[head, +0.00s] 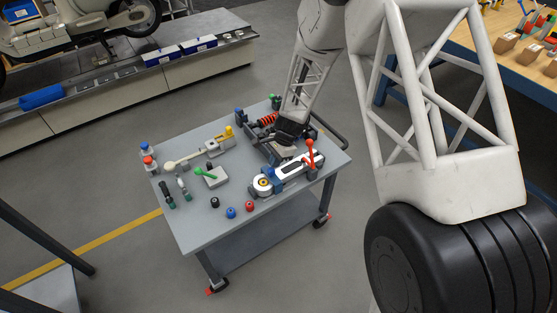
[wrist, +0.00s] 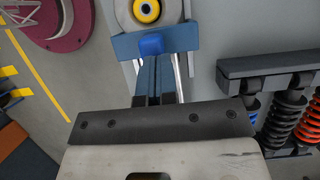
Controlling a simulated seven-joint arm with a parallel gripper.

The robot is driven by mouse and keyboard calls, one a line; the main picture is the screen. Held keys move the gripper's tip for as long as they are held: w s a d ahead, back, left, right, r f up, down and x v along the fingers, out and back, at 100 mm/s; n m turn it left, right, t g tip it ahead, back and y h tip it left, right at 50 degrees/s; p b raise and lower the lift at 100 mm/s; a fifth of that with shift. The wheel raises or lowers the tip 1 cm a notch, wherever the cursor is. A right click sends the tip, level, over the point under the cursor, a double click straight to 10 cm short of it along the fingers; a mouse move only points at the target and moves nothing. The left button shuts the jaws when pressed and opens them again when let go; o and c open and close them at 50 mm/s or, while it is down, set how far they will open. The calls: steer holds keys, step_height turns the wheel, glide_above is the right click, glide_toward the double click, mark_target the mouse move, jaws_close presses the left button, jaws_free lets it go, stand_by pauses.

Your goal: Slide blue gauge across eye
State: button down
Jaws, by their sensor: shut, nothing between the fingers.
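My gripper (head: 286,138) is over the right half of the grey table in the head view. In the wrist view my gripper (wrist: 154,97) is shut and empty, and its fingers are hard to pick out against the dark blue strip. A bright blue block, apparently the blue gauge (wrist: 151,45), sits on a steel-blue crosspiece ahead. I cannot tell whether the fingers touch it. Just beyond is the eye (wrist: 147,11), a yellow ring with a dark centre in a pale round end. The eye also shows in the head view (head: 263,184). The gauge is not clear there.
The grey table (head: 195,235) also holds a red upright lever (head: 311,151), a green-handled part (head: 206,173) and several coloured knobs. Springs on a dark bar (wrist: 285,67) stand close on the right in the wrist view. The conveyor (head: 100,91) is behind left.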

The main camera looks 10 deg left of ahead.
mark_target(268, 170)
steer(key=shift+s+a+f, duration=0.1)
steer(key=shift+s+a, duration=1.1)
steer(key=shift+s, duration=0.1)
steer(key=v, duration=1)
steer(key=shift+w+d, duration=1.8)
steer(key=shift+d, duration=0.05)
